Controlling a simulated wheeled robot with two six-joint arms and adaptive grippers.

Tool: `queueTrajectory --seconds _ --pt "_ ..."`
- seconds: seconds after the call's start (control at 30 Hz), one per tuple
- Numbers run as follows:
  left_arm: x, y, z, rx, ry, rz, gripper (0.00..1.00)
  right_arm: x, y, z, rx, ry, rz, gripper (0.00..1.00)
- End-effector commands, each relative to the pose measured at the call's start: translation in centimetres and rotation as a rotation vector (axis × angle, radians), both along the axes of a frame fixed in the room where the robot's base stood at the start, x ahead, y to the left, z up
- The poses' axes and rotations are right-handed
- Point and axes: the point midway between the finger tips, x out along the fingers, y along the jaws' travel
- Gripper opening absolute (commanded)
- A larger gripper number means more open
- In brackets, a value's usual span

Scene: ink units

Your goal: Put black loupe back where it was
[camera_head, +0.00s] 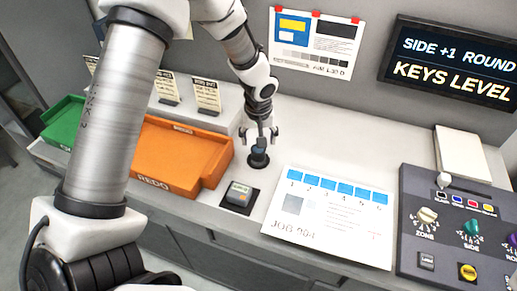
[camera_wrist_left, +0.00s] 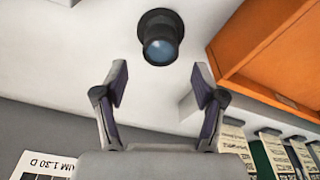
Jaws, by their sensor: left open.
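The black loupe (camera_head: 259,157) stands upright on the pale counter, between the orange tray and the job sheet. In the left wrist view the loupe (camera_wrist_left: 160,38) shows from above, with a blue-grey lens top and a wider dark base. My left gripper (camera_head: 259,132) is over the loupe with its fingers spread. In the wrist view the open fingers (camera_wrist_left: 159,78) have nothing between them, and the loupe lies beyond their tips, apart from both. My right gripper is not in view.
An orange REDO tray (camera_head: 160,185) is left of the loupe, with a green tray (camera_head: 62,122) farther left. A small meter (camera_head: 239,194) on a black pad is in front. The job sheet (camera_head: 335,215) and a control console (camera_head: 460,225) are to the right.

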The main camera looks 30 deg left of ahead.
Motion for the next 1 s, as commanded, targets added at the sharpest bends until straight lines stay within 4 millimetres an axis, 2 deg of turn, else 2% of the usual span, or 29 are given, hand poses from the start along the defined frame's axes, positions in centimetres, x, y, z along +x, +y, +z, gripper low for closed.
queueTrajectory --seconds 0.13,0.3,1.0 --pt "-0.4 -0.3 3.6 0.001 -0.006 -0.001 0.7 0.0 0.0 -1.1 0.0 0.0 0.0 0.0" --pt "-0.7 -0.5 6.0 0.001 -0.002 -0.001 0.7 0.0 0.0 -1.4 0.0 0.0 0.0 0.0" --pt "-0.8 -0.6 6.4 0.001 0.001 -0.001 0.7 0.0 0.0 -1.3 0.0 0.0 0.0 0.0"
